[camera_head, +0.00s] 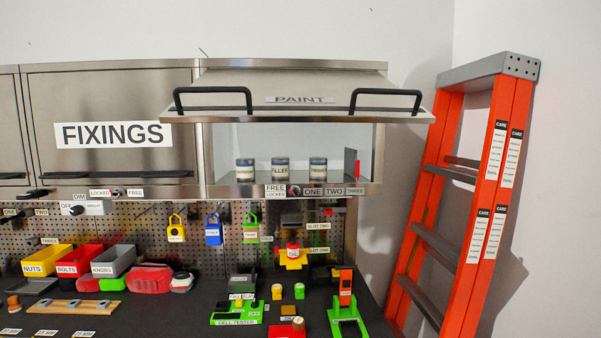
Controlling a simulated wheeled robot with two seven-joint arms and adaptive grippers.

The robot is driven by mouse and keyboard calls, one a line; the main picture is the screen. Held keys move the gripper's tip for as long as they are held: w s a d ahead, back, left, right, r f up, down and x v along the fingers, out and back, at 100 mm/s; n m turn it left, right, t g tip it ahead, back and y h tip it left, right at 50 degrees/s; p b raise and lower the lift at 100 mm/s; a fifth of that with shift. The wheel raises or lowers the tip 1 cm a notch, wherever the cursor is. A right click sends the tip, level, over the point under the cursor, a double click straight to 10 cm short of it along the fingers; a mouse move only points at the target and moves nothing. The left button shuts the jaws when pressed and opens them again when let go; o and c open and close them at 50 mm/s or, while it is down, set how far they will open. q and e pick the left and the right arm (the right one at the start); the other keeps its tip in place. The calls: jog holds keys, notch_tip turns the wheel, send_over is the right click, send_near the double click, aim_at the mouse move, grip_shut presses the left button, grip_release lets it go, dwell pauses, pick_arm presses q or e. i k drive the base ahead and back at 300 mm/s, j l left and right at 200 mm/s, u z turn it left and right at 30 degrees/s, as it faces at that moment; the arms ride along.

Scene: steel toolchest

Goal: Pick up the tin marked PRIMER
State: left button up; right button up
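Three small tins with dark lids and pale labels stand upright in a row on the floor of the open PAINT cabinet. The left tin (245,170) and the right tin (318,171) have labels too small to read. The middle tin (280,170) appears to read FILLER. I cannot tell which tin is marked PRIMER. The PAINT cabinet's door (300,88) is swung up above them, with two black handles. Neither of my grippers shows in this view.
A small red plate (356,168) stands at the cabinet's right side. A label strip (315,190) runs along the shelf edge below the tins. An orange ladder (470,190) stands at the right. The worktop below holds bins (80,262), padlocks hang above it, and several tools lie there.

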aim_at(317, 165)
jog(key=i+l+z, duration=0.2)
jog(key=z, duration=0.15)
jog(key=i+l+z, duration=0.1)
jog(key=i+z, duration=0.6)
jog(key=k+l, duration=0.05)
